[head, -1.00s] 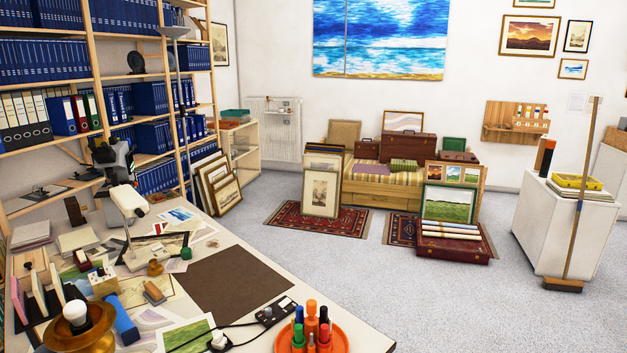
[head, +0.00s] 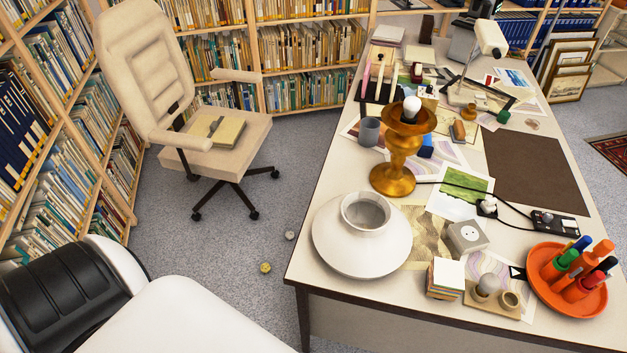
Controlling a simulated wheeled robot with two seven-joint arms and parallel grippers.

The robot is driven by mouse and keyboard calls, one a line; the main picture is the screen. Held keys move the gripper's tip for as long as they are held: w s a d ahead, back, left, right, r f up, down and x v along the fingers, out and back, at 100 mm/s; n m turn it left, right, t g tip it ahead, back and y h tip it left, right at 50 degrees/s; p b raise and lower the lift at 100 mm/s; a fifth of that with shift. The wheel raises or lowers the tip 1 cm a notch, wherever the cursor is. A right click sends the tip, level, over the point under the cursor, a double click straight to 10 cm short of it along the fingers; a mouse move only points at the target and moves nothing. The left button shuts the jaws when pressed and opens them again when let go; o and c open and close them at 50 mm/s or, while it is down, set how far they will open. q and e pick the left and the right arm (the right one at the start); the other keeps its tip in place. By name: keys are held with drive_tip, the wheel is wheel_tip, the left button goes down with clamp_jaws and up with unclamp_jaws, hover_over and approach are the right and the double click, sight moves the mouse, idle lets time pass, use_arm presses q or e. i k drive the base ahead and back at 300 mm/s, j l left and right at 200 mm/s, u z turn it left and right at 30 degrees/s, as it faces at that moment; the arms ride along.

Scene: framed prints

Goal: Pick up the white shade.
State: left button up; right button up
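The white shade (head: 335,238) sits on the near left part of the desk, in the head view. It is wide and round at the bottom and narrows to a short open neck at the top. It stands upright, apart from the gold lamp base (head: 397,172) with a bare white bulb (head: 411,108) behind it. A white and black part of my own arm shows at the lower left, off the desk. Neither of my grippers shows.
A cable runs behind. A beige chair (head: 225,165) stands left of the desk, with open floor between.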

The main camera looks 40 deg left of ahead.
sight(351, 251)
drive_tip(key=k+u, duration=0.1)
drive_tip(key=u, duration=0.55)
drive_tip(key=i+j, duration=0.25)
drive_tip(key=j, duration=0.15)
drive_tip(key=i+j+z, duration=0.15)
drive_tip(key=j, duration=0.2)
drive_tip(key=i+j+z, duration=0.2)
drive_tip(key=j, duration=0.2)
drive_tip(key=j+z, duration=0.15)
drive_tip(key=j, duration=0.25)
drive_tip(key=i, duration=0.05)
